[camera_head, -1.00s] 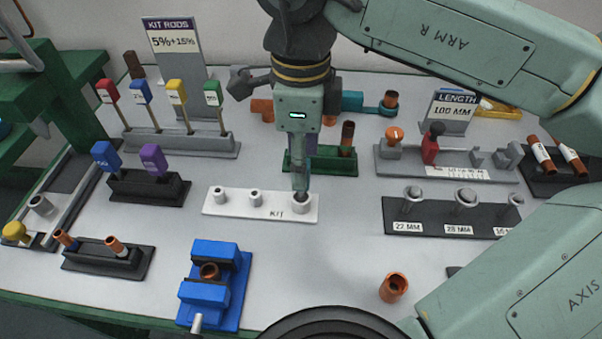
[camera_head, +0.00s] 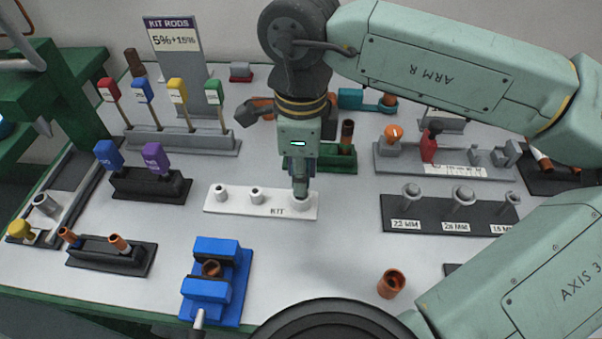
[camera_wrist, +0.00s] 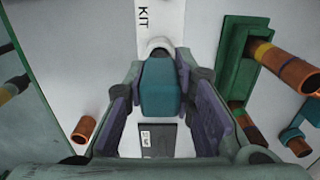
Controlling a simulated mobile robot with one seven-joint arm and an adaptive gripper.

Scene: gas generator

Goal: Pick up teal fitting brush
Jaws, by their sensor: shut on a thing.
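The teal fitting brush (camera_wrist: 158,88) shows in the wrist view as a teal handle between my gripper's two purple-padded fingers (camera_wrist: 160,100). My gripper is shut on it. In the head view my gripper (camera_head: 300,184) points down at the rightmost round holder of the white KIT block (camera_head: 235,203), and its fingers hide most of the brush. The white holder (camera_wrist: 157,45) shows just beyond the handle in the wrist view. The brush's lower end is hidden, so I cannot tell how deep it sits in the holder.
A green rack (camera_head: 338,157) with copper pieces stands close behind my gripper. A dark rack (camera_head: 450,216) with metal fittings is at the right. A blue vise (camera_head: 215,282) and a loose copper fitting (camera_head: 391,284) are in front. The table between them is clear.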

